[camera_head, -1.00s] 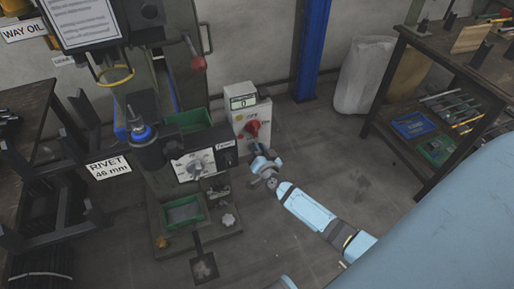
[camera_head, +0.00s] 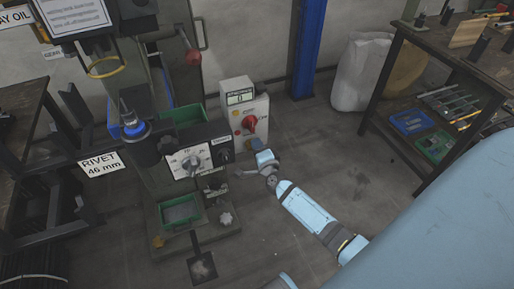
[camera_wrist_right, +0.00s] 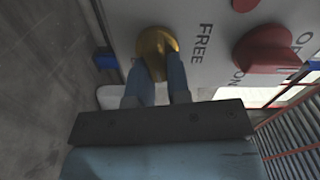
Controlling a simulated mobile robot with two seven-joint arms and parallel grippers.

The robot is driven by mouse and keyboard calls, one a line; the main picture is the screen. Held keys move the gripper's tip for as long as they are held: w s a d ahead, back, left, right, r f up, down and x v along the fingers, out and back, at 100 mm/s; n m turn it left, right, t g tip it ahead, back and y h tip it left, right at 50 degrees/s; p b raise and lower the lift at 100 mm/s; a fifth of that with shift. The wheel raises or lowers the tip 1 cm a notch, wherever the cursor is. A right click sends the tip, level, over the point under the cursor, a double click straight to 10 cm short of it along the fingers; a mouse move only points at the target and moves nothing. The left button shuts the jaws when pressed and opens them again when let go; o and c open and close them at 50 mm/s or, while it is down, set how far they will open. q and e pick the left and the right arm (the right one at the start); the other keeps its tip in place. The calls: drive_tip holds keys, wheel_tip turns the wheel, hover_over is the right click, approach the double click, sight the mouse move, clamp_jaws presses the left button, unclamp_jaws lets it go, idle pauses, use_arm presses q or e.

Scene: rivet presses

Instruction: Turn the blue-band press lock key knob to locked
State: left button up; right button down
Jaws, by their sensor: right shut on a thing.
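The press with the blue band (camera_head: 136,129) on its spindle stands left of centre in the head view. To its right is a white control box (camera_head: 262,107) with a red rotary knob (camera_head: 249,124). My right gripper (camera_head: 257,147) is at the lower front of this box. In the right wrist view its two blue fingers (camera_wrist_right: 160,72) are shut on a gold knob (camera_wrist_right: 157,42), which I take as the lock key knob. The word FREE (camera_wrist_right: 202,43) is printed beside it. The fingers hide part of the gold knob. My left gripper is out of view.
The red knob (camera_wrist_right: 265,50) is close beside the gold one in the wrist view. A bench (camera_head: 440,60) with trays stands right. Open floor (camera_head: 350,170) lies between.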

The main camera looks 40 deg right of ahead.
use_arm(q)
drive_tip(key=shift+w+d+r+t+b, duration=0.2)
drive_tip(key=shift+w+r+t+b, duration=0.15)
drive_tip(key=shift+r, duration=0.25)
use_arm(e)
drive_tip(key=shift+f+m, duration=0.2)
drive_tip(key=shift+m, duration=0.9)
drive_tip(key=c, duration=1.1)
unclamp_jaws()
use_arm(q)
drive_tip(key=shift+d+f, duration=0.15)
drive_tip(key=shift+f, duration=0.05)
